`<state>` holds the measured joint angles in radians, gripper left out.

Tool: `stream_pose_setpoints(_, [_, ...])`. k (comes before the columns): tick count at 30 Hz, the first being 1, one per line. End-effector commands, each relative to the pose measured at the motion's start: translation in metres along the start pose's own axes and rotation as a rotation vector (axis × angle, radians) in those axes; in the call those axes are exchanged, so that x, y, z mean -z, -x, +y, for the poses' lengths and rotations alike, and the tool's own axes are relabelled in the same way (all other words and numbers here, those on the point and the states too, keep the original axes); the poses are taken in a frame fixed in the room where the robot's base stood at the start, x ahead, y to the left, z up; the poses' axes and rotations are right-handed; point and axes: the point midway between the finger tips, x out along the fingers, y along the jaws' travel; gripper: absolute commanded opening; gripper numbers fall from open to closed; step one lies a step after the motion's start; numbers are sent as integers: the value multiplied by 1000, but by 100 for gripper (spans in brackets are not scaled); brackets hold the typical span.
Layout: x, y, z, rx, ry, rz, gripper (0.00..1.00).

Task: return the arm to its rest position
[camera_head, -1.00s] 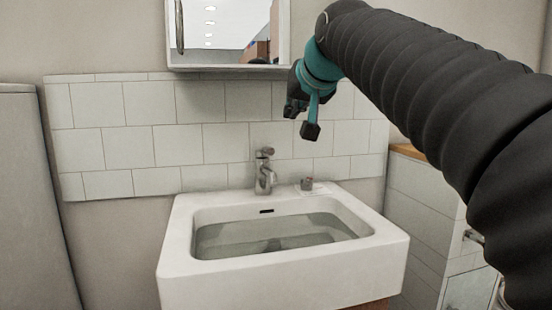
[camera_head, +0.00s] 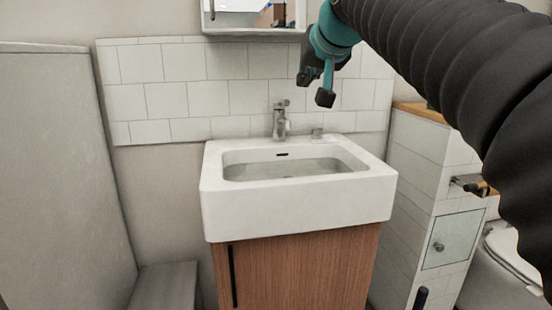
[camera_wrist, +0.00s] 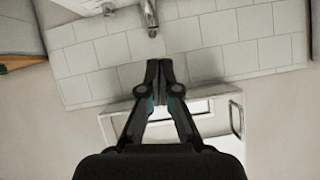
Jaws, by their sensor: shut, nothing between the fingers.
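My arm, in a black ribbed sleeve, reaches in from the upper right of the head view. Its end carries my gripper (camera_head: 325,97), black with a teal wrist part, held in the air above the sink's right part. In the wrist view my gripper (camera_wrist: 158,65) shows its two fingers meeting at the tips, shut and empty. It touches nothing that I can see.
The white sink (camera_head: 380,190) holds water and has a chrome faucet (camera_head: 281,120) behind it. A wooden cabinet (camera_head: 300,265) is below. A mirror cabinet (camera_head: 253,32) hangs above. A tiled side unit (camera_head: 410,165) and toilet (camera_head: 490,270) are at right, a grey panel (camera_head: 60,170) at left.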

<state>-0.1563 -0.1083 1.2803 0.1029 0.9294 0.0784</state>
Motion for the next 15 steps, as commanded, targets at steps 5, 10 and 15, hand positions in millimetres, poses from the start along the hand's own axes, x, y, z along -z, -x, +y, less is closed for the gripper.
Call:
stream_pose_setpoints(5, [-29, -21, 13, -24, 5, -65, 0])
stream_pose_setpoints(10, [-67, -34, 22, -41, 17, -136, 0])
stream_pose_setpoints(15, [-118, -39, 34, -63, 29, -219, 0])
